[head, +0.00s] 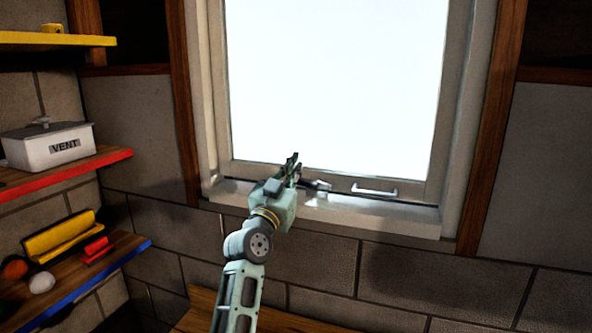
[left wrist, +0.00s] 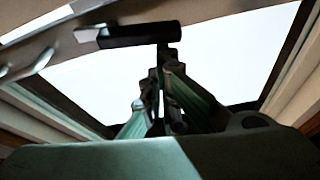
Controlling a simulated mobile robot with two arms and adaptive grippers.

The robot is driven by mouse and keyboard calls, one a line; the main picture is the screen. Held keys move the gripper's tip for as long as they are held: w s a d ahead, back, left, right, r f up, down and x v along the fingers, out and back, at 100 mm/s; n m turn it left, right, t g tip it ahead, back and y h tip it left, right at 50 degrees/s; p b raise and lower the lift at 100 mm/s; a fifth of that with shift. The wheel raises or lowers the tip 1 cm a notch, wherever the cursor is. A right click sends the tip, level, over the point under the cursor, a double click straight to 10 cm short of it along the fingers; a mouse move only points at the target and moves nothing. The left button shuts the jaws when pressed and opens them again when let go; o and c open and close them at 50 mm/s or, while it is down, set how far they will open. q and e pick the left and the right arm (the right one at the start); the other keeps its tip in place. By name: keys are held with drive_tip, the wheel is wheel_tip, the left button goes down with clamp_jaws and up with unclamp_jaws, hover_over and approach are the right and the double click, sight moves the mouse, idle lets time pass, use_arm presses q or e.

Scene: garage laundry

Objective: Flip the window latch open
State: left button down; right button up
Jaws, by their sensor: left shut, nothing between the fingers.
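The window (head: 335,90) is a bright pane in a grey frame. A small dark latch (head: 318,186) sits on its lower rail, left of a pale bar handle (head: 374,189). In the left wrist view the latch (left wrist: 140,34) is a dark bar across the rail, just beyond my fingertips. My left gripper (head: 292,163) is raised in front of the window's lower left part, beside the latch. It is shut with nothing between the fingers, which also show in the left wrist view (left wrist: 162,82). I cannot tell whether the fingertips touch the latch. My right gripper is not in view.
The window sill (head: 390,216) juts out below the rail. A wooden surface (head: 290,322) lies below. The wall at right is clear.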

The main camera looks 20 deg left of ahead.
use_arm(q)
drive_tip(key=shift+a+f+n+b, duration=0.4)
drive_tip(key=shift+f, duration=0.05)
